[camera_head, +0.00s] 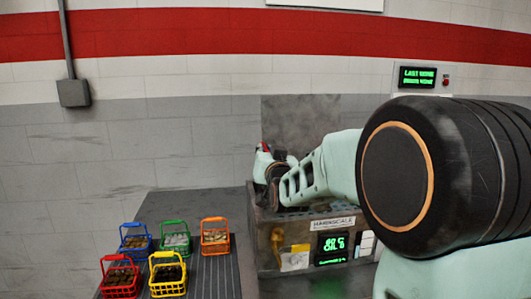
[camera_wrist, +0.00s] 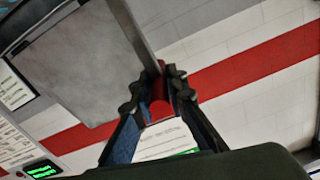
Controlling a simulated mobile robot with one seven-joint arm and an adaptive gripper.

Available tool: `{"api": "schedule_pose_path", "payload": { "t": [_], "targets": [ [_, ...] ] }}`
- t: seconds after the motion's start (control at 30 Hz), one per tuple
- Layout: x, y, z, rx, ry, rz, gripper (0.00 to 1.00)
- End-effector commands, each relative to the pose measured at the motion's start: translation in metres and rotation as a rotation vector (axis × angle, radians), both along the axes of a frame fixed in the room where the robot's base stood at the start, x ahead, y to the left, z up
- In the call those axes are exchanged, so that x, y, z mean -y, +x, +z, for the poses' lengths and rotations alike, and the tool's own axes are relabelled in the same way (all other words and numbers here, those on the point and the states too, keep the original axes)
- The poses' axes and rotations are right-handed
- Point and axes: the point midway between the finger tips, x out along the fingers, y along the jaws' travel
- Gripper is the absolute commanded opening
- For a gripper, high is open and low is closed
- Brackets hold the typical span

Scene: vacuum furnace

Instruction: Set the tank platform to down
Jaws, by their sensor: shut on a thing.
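A grey tank (camera_head: 300,221) with a label and a green display on its front stands right of centre in the head view. My gripper (camera_head: 268,165) is over its back left corner, partly hidden by my own arm. In the wrist view my gripper (camera_wrist: 160,84) is shut on a red handle (camera_wrist: 159,108), with one dark finger on each side. A grey metal bar (camera_wrist: 137,30) runs upward from the handle in that view. A bit of red also shows at the gripper in the head view (camera_head: 265,147). The tank platform itself I cannot make out clearly.
A dark table (camera_head: 192,190) left of the tank holds several small coloured baskets, including a red (camera_head: 121,281), a yellow (camera_head: 167,279) and an orange one (camera_head: 214,238). A green-lettered sign (camera_head: 417,77) hangs on the wall. A grey panel (camera_wrist: 80,65) fills the wrist view's upper left.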

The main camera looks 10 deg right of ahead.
Motion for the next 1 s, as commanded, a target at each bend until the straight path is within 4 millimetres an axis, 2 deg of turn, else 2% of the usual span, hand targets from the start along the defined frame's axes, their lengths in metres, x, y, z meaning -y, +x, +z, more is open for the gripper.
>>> {"api": "schedule_pose_path", "payload": {
  "t": [0.03, 0.4, 0.8, 1.0],
  "targets": [
    [0.000, 0.000, -0.013, -0.008, 0.001, 0.001, 0.00],
    [0.000, 0.000, -0.059, -0.019, 0.002, 0.001, 0.00],
    [0.000, 0.000, -0.105, -0.019, 0.002, 0.001, 0.00],
    [0.000, 0.000, -0.115, -0.019, 0.002, 0.001, 0.00]
  ]
}}
